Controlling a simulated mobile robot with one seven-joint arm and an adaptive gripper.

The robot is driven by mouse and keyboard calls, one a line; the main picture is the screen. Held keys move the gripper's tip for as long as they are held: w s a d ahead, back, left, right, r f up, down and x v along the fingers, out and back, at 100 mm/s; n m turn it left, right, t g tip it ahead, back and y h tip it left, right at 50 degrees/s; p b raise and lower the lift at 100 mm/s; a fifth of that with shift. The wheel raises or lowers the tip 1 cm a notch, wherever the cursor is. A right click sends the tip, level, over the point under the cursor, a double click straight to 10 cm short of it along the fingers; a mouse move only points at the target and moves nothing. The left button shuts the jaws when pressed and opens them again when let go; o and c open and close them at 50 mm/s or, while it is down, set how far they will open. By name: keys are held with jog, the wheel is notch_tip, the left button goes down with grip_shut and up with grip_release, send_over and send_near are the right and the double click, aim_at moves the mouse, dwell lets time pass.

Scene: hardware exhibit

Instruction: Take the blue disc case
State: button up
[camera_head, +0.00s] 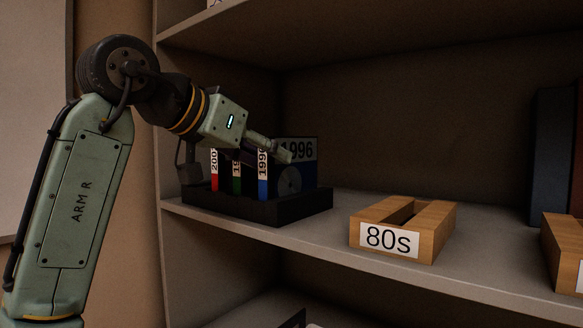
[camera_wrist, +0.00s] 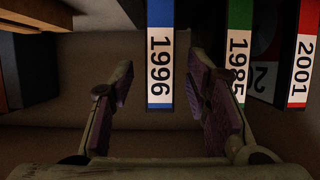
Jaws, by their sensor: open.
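The blue disc case (camera_head: 301,177), labelled 1996, stands upright in a black rack (camera_head: 252,208) on the shelf. In the wrist view the blue case (camera_wrist: 160,55) shows its spine between the fingers of my gripper (camera_wrist: 165,85). The fingers are open, with one on each side of the spine and a gap to it on the left. The right finger is close to the spine; I cannot tell whether it touches. In the head view my gripper (camera_head: 287,152) is at the case's upper part and hides some of it.
A green case (camera_wrist: 238,50) labelled 1985 and a red case (camera_wrist: 303,60) labelled 2001 stand in the same rack, right of the blue one in the wrist view. A wooden holder (camera_head: 437,240) labelled 80s sits right of the rack. An upper shelf (camera_head: 350,38) hangs overhead.

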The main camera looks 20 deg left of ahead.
aim_at(291, 171)
jog(key=p+x, duration=0.1)
jog(key=x, duration=0.5)
grip_shut()
dwell(0.5)
jog(key=shift+r, duration=0.1)
